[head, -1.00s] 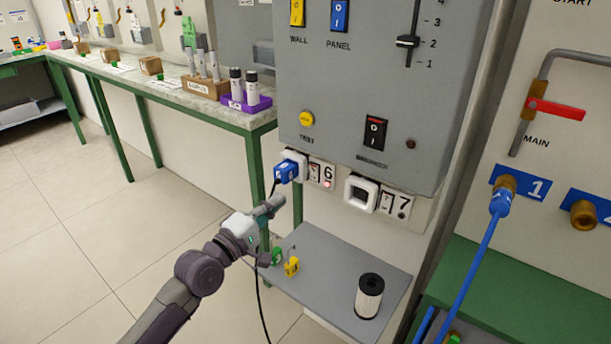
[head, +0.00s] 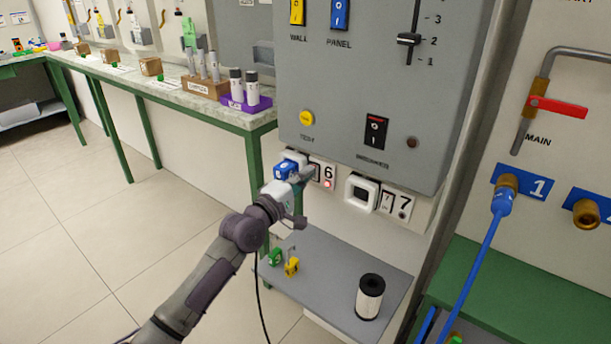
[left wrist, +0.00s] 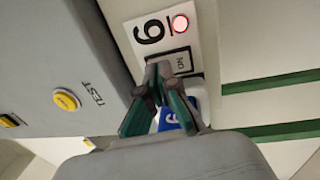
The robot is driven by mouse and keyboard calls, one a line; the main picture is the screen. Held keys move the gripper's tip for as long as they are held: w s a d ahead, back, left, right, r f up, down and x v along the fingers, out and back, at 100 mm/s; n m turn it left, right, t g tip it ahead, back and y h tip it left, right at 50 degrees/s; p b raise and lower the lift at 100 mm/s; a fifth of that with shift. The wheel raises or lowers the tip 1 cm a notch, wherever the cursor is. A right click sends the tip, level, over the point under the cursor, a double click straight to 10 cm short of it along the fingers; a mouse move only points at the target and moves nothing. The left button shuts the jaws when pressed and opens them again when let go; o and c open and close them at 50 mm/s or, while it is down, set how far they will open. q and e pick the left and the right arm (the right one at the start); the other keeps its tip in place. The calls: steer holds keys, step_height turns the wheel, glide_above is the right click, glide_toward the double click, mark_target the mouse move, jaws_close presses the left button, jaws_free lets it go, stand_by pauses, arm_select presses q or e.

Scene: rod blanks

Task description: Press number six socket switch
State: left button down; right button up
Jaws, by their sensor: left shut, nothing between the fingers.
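The number six socket's panel (head: 326,173) is on the wall under the grey cabinet, with a "6" and a lit red lamp (head: 327,184). Its switch is mostly hidden behind my left gripper in the head view; in the left wrist view the switch (left wrist: 182,62) shows just beyond the fingertips. My left gripper (head: 304,177) is shut and empty, with its tips at or very near the switch; I cannot tell whether they touch. A blue plug (head: 286,168) sits in the socket, partly behind the gripper; it also shows in the left wrist view (left wrist: 176,120). My right gripper is not in view.
The number seven socket (head: 361,191) and its panel (head: 394,204) are just to the right. The grey cabinet (head: 345,110) juts out above. A grey shelf (head: 330,270) below holds a white cylinder (head: 369,297) and small padlocks. A black cable hangs below the plug.

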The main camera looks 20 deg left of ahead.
arm_select(q)
steer(key=v, duration=1.1)
steer(key=shift+s, duration=0.35)
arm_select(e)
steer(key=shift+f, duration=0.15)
arm_select(q)
steer(key=shift+a, duration=0.15)
